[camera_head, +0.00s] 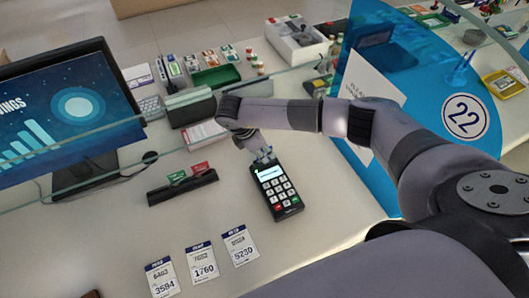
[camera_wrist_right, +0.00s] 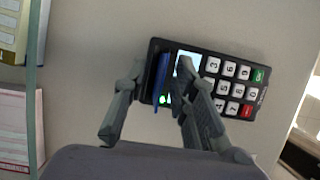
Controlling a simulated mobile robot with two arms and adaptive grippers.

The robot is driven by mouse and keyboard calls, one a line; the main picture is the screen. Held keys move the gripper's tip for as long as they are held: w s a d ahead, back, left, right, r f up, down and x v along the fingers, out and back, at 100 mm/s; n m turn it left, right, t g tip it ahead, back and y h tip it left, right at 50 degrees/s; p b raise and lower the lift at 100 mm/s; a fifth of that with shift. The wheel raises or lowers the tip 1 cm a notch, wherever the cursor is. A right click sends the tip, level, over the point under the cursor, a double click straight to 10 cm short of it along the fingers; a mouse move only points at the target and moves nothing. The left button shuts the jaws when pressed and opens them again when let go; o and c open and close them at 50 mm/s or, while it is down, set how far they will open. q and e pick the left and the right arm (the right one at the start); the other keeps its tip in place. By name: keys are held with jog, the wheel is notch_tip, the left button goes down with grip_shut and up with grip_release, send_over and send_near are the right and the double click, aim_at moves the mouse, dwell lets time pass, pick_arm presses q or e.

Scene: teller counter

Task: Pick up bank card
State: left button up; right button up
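A thin blue card (camera_wrist_right: 162,80), seen nearly edge-on, stands at the screen end of the black card terminal (camera_wrist_right: 228,85) in the right wrist view. The terminal also shows in the head view (camera_head: 276,194), lying on the counter with its screen towards my right gripper (camera_head: 263,155). In the wrist view the right gripper (camera_wrist_right: 161,68) is open. Its fingers lie on either side of the blue card, with gaps visible. The right finger covers part of the terminal's screen. In the head view the card is mostly hidden by the gripper. My left gripper is not in view.
A black holder (camera_head: 183,188) with a green and a red card stands left of the terminal. Several price-like paper tags (camera_head: 201,262) lie in front. A monitor (camera_head: 70,105) is at left, and a blue panel (camera_head: 415,85) at right. A glass edge crosses the counter.

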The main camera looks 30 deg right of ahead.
jog(key=shift+d+f, duration=0.1)
jog(key=shift+f, duration=0.25)
jog(key=shift+c, duration=0.2)
grip_shut()
jog(key=shift+r, duration=0.1)
notch_tip(320, 180, up, 20)
jog(key=b, duration=0.2)
dwell(0.3)
